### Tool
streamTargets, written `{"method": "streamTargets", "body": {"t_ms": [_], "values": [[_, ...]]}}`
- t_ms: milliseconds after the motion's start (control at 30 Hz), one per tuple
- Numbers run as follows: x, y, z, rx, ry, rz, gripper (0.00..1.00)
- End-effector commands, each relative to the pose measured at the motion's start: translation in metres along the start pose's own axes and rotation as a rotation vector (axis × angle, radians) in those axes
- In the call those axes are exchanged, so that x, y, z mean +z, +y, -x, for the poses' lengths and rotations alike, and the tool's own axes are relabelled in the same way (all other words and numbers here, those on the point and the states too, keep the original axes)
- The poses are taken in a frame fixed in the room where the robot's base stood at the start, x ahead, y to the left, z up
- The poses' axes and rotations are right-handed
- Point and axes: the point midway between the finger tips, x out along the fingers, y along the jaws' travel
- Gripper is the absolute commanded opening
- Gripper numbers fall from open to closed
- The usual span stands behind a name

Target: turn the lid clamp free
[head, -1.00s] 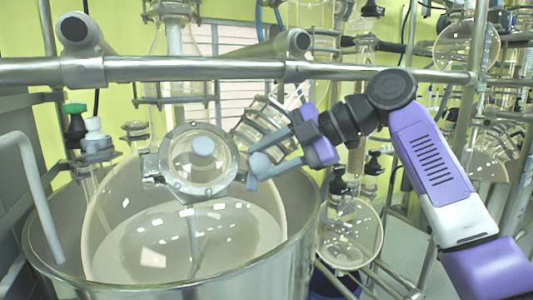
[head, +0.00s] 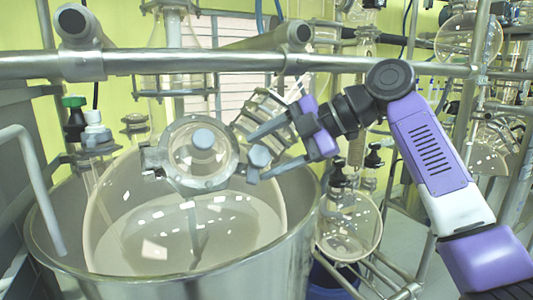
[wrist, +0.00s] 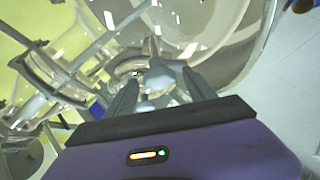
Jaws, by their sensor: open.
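The lid clamp (head: 161,180) is a grey metal ring around the round glass lid on top of the large glass vessel. A grey-blue clamp knob (head: 259,156) sticks out at its right side. My gripper (head: 252,157) reaches in from the right, open, with one finger above the knob and one below it. In the wrist view the knob (wrist: 159,76) shows between the two fingertips of my gripper (wrist: 158,82). I cannot tell whether either finger touches the knob.
The glass vessel sits in a wide metal pot (head: 200,282). A thick steel rail (head: 200,64) crosses above and behind the lid. A white-capped fitting (head: 95,130) stands at the left. Another round flask (head: 350,232) hangs to the right of the pot.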

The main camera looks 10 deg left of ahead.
Motion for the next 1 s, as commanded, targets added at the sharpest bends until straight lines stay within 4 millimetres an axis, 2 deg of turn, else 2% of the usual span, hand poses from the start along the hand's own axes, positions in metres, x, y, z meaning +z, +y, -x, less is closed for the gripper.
{"method": "streamTargets", "body": {"t_ms": [167, 400, 533, 700, 1000], "values": [[0.002, -0.001, 0.015, 0.003, -0.002, 0.0, 0.63], [0.001, -0.001, 0.054, 0.002, -0.002, 0.001, 0.63], [0.001, -0.001, 0.07, 0.0, -0.002, 0.0, 0.63], [0.0, 0.0, 0.077, 0.0, 0.0, 0.0, 0.63], [0.0, 0.0, 0.078, 0.0, 0.0, 0.0, 0.63]]}}
